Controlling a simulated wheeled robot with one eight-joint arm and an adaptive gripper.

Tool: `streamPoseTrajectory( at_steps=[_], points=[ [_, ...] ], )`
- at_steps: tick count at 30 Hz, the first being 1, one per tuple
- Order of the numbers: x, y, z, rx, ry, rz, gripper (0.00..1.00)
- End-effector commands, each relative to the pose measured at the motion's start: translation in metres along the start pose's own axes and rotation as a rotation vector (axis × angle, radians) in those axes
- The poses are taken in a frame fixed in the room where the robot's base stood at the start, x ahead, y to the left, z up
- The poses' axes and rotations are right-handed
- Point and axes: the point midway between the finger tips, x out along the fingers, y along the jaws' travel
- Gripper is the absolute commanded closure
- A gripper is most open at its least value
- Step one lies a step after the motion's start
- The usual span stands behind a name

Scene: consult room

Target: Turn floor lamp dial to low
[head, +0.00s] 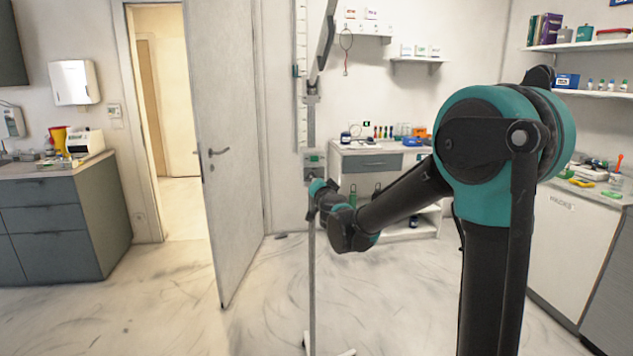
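The floor lamp (312,265) stands upright in the middle of the head view, with a thin grey pole and a pale base at the bottom edge. My gripper (311,212) is at the pole just below the box. Its fingers are small and dark, so I cannot tell whether they touch the lamp or are open.
An open door (228,150) stands left of the lamp. A grey cabinet (60,220) is at the left. A white desk (370,165) with bottles is behind my arm, and a counter (575,240) is at the right. The floor left of the lamp is clear.

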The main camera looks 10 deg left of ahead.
Motion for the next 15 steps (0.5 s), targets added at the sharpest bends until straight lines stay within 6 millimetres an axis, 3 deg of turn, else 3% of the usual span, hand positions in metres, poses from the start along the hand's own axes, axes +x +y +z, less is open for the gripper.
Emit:
streamPoseTrajectory(
  at_steps=[15],
  points=[
    [-0.0008, 0.0001, 0.0007, -0.047, -0.001, -0.001, 1.0]
  ],
)
